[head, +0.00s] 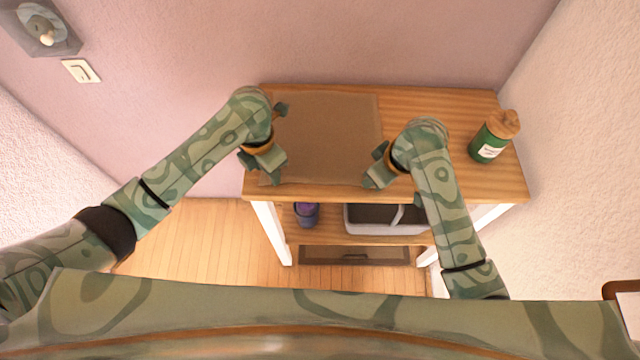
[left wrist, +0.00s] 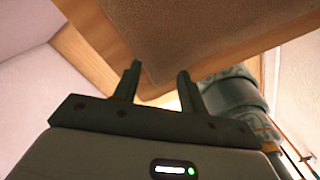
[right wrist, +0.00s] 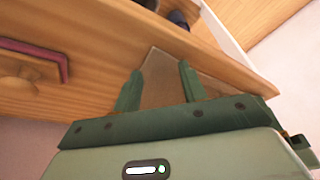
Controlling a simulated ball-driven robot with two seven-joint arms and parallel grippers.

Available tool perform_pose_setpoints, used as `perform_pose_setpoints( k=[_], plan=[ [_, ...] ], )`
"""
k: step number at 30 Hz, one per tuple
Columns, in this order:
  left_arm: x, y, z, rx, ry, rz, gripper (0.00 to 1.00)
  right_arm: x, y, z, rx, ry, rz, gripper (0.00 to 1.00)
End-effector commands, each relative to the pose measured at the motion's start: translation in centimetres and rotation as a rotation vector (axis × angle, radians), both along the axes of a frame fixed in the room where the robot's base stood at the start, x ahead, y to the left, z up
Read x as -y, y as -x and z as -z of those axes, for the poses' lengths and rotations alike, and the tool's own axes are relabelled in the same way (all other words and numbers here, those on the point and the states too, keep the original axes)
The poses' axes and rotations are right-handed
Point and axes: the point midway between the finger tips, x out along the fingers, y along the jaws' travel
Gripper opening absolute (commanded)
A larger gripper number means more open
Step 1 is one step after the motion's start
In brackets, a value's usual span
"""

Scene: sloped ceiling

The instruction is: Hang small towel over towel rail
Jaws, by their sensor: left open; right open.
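A flat brown towel (head: 328,130) lies spread on the top of a wooden table (head: 440,105). My left gripper (head: 279,140) is open at the towel's left side. The towel also shows in the left wrist view (left wrist: 190,35), with a corner just beyond the fingers (left wrist: 153,82). My right gripper (head: 376,166) is open at the towel's front right part. In the right wrist view, a towel corner (right wrist: 163,80) shows between the open fingers (right wrist: 158,85). Neither gripper visibly grasps the cloth.
A green jar (head: 489,145) with a wooden lid stands at the table's right end. The shelf below holds a purple pot (head: 306,213) and a grey bin (head: 365,229). A brown-framed object (head: 622,289) is cut off at the right edge. Walls stand behind and to the right.

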Motion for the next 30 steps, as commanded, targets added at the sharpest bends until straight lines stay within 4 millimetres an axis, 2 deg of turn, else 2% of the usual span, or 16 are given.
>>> perform_pose_setpoints(
  k=[14,24,30],
  plan=[
    [0.02,0.02,1.00,-0.002,0.001,-0.001,0.42,0.03,0.06,1.04,-0.004,0.001,0.000,0.42],
    [-0.02,0.08,0.87,-0.004,0.000,-0.001,0.00,0.04,0.07,0.84,-0.003,0.001,0.001,0.00],
    [-0.06,0.10,0.91,-0.004,-0.002,-0.001,0.00,0.08,0.07,0.86,-0.004,0.002,0.001,0.00]
  ],
)
